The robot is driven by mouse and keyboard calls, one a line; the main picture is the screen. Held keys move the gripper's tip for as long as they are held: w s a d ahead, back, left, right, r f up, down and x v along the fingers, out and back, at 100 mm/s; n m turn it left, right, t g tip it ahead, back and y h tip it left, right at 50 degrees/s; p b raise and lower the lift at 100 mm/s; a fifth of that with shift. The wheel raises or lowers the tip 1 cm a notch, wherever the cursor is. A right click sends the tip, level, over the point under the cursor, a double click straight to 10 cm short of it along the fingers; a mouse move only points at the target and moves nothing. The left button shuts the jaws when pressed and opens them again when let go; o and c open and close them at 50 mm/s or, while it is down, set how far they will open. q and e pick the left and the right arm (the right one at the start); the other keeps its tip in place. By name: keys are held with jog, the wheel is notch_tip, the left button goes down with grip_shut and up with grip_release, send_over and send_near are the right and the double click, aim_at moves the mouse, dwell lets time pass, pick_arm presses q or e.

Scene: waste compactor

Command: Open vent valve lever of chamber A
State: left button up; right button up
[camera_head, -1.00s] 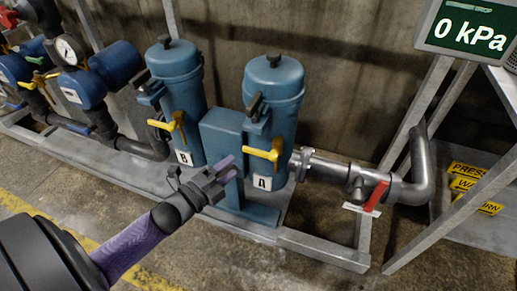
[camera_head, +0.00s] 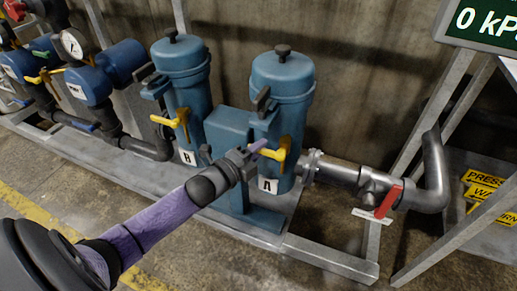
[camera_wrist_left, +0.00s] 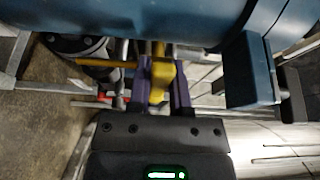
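Chamber A (camera_head: 284,76) is the blue canister on the right, with a white label A (camera_head: 268,185) low on its front. Its yellow vent valve lever (camera_head: 282,153) is partly hidden by my left gripper (camera_head: 262,148). In the left wrist view the yellow lever (camera_wrist_left: 161,76) has its hub between the two purple fingers of my left gripper (camera_wrist_left: 161,85), and its thin handle runs left behind one finger. The fingers stand apart around the hub; firm contact is not visible. My right gripper is not in view.
Chamber B (camera_head: 181,75), with its own yellow lever (camera_head: 172,122), stands to the left. A pipe with a red handle (camera_head: 389,201) runs right from chamber A. A display (camera_head: 482,22) reads 0 kPa, partly cut off. Metal frame rails (camera_head: 325,258) run along the floor.

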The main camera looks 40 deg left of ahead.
pick_arm(q)
grip_shut()
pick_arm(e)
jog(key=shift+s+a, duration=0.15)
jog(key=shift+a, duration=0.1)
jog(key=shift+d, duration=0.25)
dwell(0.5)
pick_arm(q)
jog(key=shift+f, duration=0.2)
jog(key=f+n+t+b, duration=0.1)
jog(key=n, duration=0.1)
jog(key=shift+d+f+n+b, duration=0.1)
jog(key=shift+f+n+b, duration=0.05)
jog(key=shift+n+b, duration=0.15)
jog(key=d+f+n+t+y+b, duration=0.1)
jog(key=n+y, duration=0.3)
jog(key=n, duration=0.6)
jog(key=w+d+f+n+t+y+b, duration=0.1)
jog(key=d+f+n+t+y+b, duration=0.1)
jog(key=n, duration=0.8)
jog(key=shift+d+f+y+b, duration=0.35)
jog(key=shift+d+y, duration=0.55)
jog(key=shift+y, duration=0.2)
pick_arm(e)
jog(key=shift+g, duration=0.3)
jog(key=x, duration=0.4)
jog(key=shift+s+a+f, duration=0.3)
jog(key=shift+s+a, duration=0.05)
pick_arm(q)
jog(key=shift+w, duration=0.1)
